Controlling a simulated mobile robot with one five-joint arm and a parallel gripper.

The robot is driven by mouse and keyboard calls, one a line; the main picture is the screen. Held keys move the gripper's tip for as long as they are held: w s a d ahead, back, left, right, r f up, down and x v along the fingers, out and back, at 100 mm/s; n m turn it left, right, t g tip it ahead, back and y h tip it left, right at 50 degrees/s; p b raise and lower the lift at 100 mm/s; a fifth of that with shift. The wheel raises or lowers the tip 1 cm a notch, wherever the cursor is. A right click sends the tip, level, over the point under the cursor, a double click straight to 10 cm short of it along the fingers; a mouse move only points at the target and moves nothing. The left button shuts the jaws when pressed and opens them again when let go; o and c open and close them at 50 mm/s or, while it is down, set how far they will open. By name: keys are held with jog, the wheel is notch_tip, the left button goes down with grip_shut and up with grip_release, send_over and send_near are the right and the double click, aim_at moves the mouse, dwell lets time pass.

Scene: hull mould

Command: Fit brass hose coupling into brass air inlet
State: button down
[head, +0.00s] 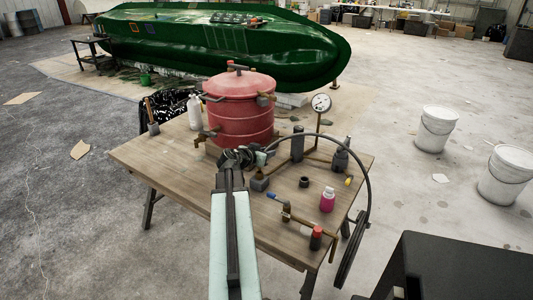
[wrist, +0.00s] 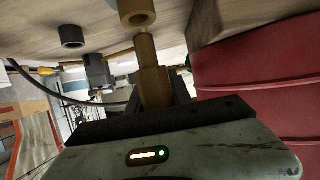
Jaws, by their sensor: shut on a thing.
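My gripper (head: 241,158) is in front of the red pressure pot (head: 239,105), above the wooden table. In the wrist view my gripper (wrist: 158,105) is shut on the brass hose coupling (wrist: 153,80), a stepped brass cylinder pointing away from the jaws. The brass air inlet (wrist: 137,12), a short tube with a dark round opening, lies just beyond the coupling's tip and slightly left of it. A thin gap shows between them, so they look apart and roughly in line. In the head view my gripper hides the coupling and inlet.
A black hose (head: 369,190) arcs from near my gripper over the table to the right. A pressure gauge (head: 321,103), pink bottle (head: 327,200) and small fittings stand on the table (head: 160,168). The pot's red side (wrist: 255,85) is close on the right in the wrist view.

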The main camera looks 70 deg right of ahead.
jog(key=shift+f+b, duration=1.85)
jog(key=shift+f, duration=0.05)
jog(key=c, duration=1.1)
grip_release()
jog(key=shift+a+r, duration=0.1)
jog(key=p+v, duration=0.3)
jog(key=v, duration=0.4)
jog(key=shift+s+r, duration=0.1)
jog(key=shift+r, duration=0.05)
jog(key=shift+a, duration=0.3)
